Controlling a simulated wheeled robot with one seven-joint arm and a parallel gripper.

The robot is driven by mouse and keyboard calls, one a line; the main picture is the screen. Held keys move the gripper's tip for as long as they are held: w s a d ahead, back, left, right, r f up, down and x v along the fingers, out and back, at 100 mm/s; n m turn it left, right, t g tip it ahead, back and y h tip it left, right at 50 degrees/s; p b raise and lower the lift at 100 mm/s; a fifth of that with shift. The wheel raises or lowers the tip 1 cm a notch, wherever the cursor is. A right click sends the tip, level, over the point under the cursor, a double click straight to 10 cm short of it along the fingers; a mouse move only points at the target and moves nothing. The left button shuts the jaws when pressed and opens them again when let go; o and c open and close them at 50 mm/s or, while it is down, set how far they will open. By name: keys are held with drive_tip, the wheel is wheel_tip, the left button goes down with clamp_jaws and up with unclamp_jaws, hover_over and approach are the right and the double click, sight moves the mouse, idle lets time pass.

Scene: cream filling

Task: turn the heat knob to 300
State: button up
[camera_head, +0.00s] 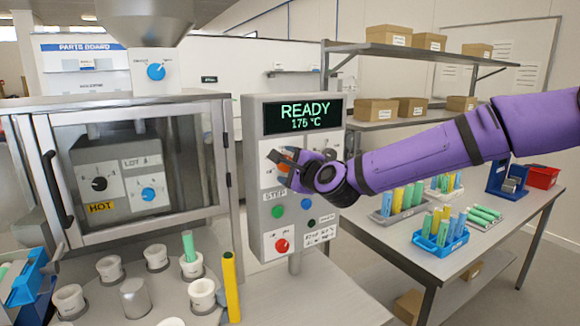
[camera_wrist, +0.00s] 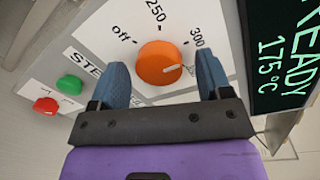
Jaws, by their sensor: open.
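The orange heat knob (camera_wrist: 159,64) sits on a white dial plate marked off, 250 and 300 in the wrist view. Its pale pointer line points right, toward my right finger and below the 300 mark. My gripper (camera_wrist: 162,68) is open, with one blue finger on each side of the knob; I cannot tell whether they touch it. In the head view my gripper (camera_head: 284,160) is at the control panel (camera_head: 256,239) and mostly covers the orange knob (camera_head: 284,167). The display (camera_head: 302,116) reads READY 175 °C.
Below the knob are a green button (camera_head: 278,211), a blue button (camera_head: 306,203) and a red knob (camera_head: 282,245). A glass-fronted cabinet (camera_head: 150,230) stands left. White cups (camera_head: 202,294) and a yellow marker-like stick (camera_head: 231,290) stand in front. A table (camera_head: 400,245) with tube racks is right.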

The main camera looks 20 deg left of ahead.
drive_tip(key=v, duration=1)
drive_tip(key=shift+s+d, duration=0.3)
drive_tip(key=shift+f, duration=0.1)
drive_tip(key=s+d+n+g+h, duration=0.1)
drive_tip(key=s+d+n+h, duration=0.2)
drive_tip(key=d, duration=0.6)
drive_tip(key=s+d+n+g+h, duration=0.15)
drive_tip(key=d+n+h, duration=0.25)
drive_tip(key=d, duration=0.4)
drive_tip(key=s+d+n+h, duration=0.3)
drive_tip(key=d+h, duration=0.1)
drive_tip(key=d, duration=0.5)
drive_tip(key=s+d+r+n+g+h, duration=0.1)
drive_tip(key=s+d+r+g+h, duration=0.1)
drive_tip(key=s+d, duration=1.8)
drive_tip(key=shift+s+r+n+g+h, duration=0.3)
drive_tip(key=shift+s+r+n+g, duration=0.15)
drive_tip(key=shift+s+r, duration=0.1)
drive_tip(key=shift+w, duration=0.1)
